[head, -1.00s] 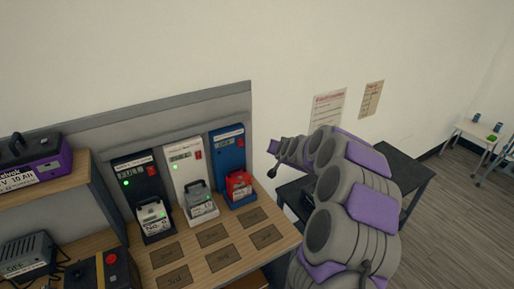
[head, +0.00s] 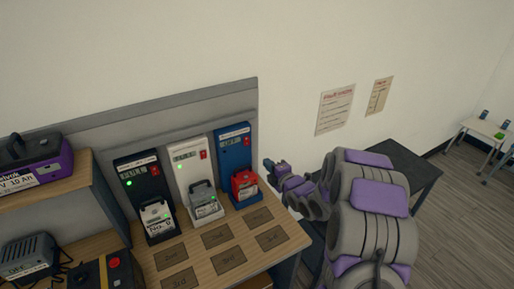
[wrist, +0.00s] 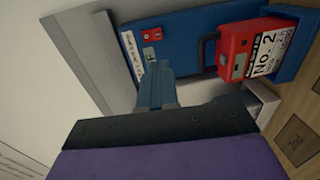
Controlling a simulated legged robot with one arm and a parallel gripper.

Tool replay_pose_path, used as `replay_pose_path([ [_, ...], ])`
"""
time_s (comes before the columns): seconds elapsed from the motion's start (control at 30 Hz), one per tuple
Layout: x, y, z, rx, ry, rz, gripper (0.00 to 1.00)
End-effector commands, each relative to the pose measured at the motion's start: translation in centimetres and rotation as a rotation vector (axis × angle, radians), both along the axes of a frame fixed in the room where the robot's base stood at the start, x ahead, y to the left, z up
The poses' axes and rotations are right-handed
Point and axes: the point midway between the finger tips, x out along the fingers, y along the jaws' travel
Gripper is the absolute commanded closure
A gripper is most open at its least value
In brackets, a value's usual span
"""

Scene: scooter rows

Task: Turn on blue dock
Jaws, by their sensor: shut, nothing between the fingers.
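The blue dock (head: 231,152) stands at the right end of a row of docks. Its small display (head: 232,141) appears to read OFF, and a red switch (head: 247,140) sits beside it. A red battery (head: 244,183) sits in its lower part. In the wrist view the blue dock (wrist: 190,35) lies sideways, with its red switch (wrist: 149,33) and the red battery (wrist: 238,52) marked No. 2. My gripper (head: 269,164) is just right of the dock, apart from it in the head view. In the wrist view its shut, empty fingers (wrist: 160,68) point toward the dock's face near the display.
A white dock (head: 189,165) and a black dock (head: 142,185) stand to the left, each holding a battery and showing green lights. Marked pads (head: 228,262) lie on the wooden bench in front. A dark table (head: 405,165) stands behind my arm.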

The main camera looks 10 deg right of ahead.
Motion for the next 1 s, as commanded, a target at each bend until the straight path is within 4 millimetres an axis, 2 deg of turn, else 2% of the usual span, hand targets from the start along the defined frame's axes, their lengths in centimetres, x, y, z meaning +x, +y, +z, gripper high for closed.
replay_pose_path([
  [0.33,0.1,0.1,0.0,-0.001,-0.002,0.001,1.0],
  [0.47,0.9,0.5,-0.2,0.0,-0.001,0.003,1.0],
  [1.0,8.6,2.9,-1.1,-0.001,-0.005,0.002,1.0],
])
